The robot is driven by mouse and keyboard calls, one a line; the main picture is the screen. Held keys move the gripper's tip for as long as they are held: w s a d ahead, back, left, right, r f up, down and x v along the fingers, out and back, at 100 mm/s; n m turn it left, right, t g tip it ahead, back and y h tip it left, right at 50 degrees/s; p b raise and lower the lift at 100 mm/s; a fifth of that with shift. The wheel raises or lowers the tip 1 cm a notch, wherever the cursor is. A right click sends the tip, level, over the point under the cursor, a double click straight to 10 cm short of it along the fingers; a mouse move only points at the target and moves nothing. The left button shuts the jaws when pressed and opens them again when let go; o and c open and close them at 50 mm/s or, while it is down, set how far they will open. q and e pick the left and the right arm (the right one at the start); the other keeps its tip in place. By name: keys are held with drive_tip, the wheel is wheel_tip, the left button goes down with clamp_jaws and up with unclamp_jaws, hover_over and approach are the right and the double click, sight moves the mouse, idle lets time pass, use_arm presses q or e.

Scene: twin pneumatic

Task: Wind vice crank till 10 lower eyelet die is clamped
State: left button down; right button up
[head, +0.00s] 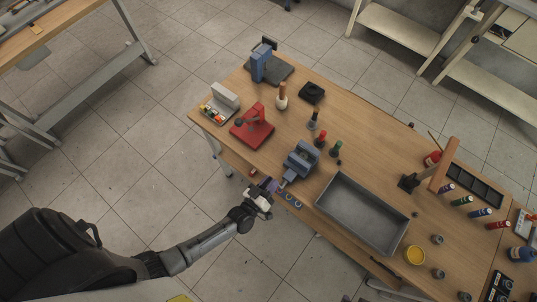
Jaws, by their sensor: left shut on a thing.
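A blue-grey bench vice (301,158) stands near the front edge of the wooden workbench. Its crank end (284,183) points toward my left gripper. My left gripper (271,187) is at the bench's front edge, just in front of the vice, and is shut on what appears to be the vice crank; the fingers partly hide it. The lower eyelet die cannot be made out between the vice jaws at this size. My right gripper is not in view.
A grey metal tray (362,214) lies right of the vice. A red press (252,126) stands to the left, and a blue press (263,65) stands farther back.

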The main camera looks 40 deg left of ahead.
use_arm(q)
drive_tip(key=shift+s+d+m+p, duration=0.1)
drive_tip(key=shift+d+m+p, duration=0.2)
drive_tip(key=shift+m, duration=0.4)
drive_tip(key=shift+a, duration=0.1)
drive_tip(key=c, duration=1.3)
unclamp_jaws()
drive_tip(key=shift+o, duration=1.1)
drive_tip(key=shift+r, duration=0.1)
drive_tip(key=s, duration=1.3)
drive_tip(key=shift+s+a+b, duration=0.3)
drive_tip(key=shift+s+b, duration=0.05)
drive_tip(key=shift+b, duration=0.05)
